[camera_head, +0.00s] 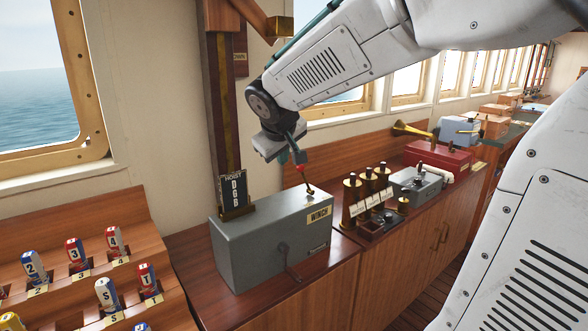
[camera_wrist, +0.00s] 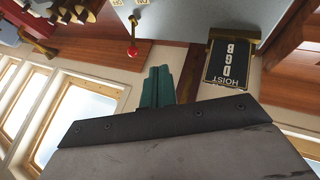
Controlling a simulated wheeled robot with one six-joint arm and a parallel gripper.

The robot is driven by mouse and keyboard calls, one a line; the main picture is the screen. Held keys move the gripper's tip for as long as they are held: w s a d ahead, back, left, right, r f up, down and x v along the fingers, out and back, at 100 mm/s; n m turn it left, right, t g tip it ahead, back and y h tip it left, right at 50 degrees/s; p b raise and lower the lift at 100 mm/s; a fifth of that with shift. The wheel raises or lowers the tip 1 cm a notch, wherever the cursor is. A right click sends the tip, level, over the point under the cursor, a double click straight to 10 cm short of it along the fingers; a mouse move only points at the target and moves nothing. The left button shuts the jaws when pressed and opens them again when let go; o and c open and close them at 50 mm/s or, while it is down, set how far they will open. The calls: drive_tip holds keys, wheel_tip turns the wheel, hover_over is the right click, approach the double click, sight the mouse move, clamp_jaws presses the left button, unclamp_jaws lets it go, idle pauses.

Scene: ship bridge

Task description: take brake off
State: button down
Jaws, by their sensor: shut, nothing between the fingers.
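The grey winch box (camera_head: 270,240) stands on the wooden cabinet and bears a WINCH label. A short lever with a red knob (camera_head: 300,169) rises from its top; the knob also shows in the wrist view (camera_wrist: 132,51). No brake label is legible, so I cannot tell whether this lever is the brake. My gripper (camera_head: 298,137) is above the box, just over the red knob in the head view. Its teal fingers (camera_wrist: 159,86) are shut and empty. In the wrist view they appear apart from the knob. A dark crank (camera_head: 286,262) is on the box's front.
A HOIST sign with D, G, B (camera_head: 236,193) stands at the box's back left, beside a wooden post (camera_head: 221,110). A flag rack (camera_head: 60,245) is at left.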

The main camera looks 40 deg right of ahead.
drive_tip(key=shift+f, duration=0.15)
drive_tip(key=w+d+f, duration=0.5)
drive_tip(key=d+f, duration=0.1)
drive_tip(key=d, duration=0.1)
drive_tip(key=shift+w+d+f, duration=0.35)
drive_tip(key=shift+w, duration=0.05)
drive_tip(key=shift+r, duration=0.1)
idle(0.3)
